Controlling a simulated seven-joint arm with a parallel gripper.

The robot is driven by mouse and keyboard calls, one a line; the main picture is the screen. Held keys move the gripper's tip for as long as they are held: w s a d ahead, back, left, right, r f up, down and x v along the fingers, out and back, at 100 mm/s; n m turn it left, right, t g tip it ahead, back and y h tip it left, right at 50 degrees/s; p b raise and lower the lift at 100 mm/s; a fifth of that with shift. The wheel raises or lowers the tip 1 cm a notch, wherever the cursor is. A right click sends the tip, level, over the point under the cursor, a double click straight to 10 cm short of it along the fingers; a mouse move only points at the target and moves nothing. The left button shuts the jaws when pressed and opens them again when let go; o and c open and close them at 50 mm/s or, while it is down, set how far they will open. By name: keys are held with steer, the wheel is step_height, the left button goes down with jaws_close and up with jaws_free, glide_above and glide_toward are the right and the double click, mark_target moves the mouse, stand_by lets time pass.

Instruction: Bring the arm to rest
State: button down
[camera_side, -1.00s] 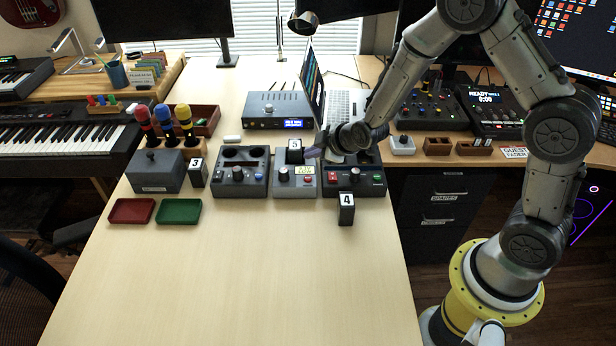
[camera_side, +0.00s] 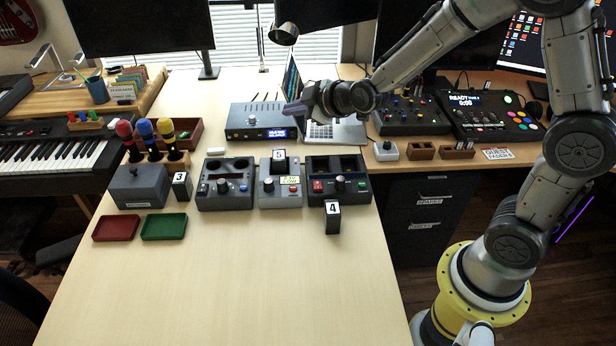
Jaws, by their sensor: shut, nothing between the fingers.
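My gripper (camera_side: 292,108) is shut and empty. It hangs in the air at the end of my arm, pointing left. In the picture it lies over the gap between the audio interface box with a blue display (camera_side: 256,120) and the open laptop (camera_side: 338,131). It appears apart from both, though its exact height is hard to tell. My wrist and forearm reach in from the upper right and hide part of the laptop.
A red tray (camera_side: 116,228) and a green tray (camera_side: 164,227) lie at left. The front of the table (camera_side: 240,290) is clear.

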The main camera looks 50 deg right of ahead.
steer(key=s+r+m, duration=0.2)
steer(key=s+r, duration=1)
steer(key=s, duration=0.1)
steer(key=s+f+m+g, duration=0.3)
steer(key=s, duration=0.6)
steer(key=s+f+m+g, duration=0.3)
steer(key=s, duration=0.7)
steer(key=shift+f, duration=0.25)
